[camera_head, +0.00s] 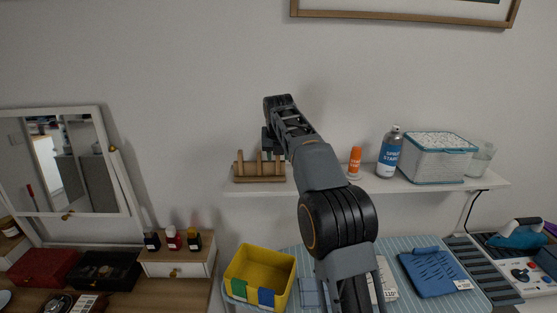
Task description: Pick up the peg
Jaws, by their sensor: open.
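A wooden rack (246,178) with several upright wooden posts stands at the left end of the white wall shelf. I cannot tell whether one of its posts is the peg, and no loose peg is clearly visible. My arm rises from the lower right and bends over at the top. My gripper (268,146) points down at the rack's right side, close to or just in front of the posts. It is open and looks empty. The fingertips are small and dark, so I cannot tell whether they touch the rack. My arm hides the shelf just right of the rack.
On the shelf (420,188) stand an orange bottle (355,160), a spray can (389,152), a white-and-blue basket (438,158) and a glass jar (483,160). Below are a yellow bin (246,265) and a blue board (436,272). A mirror (107,122) leans at left.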

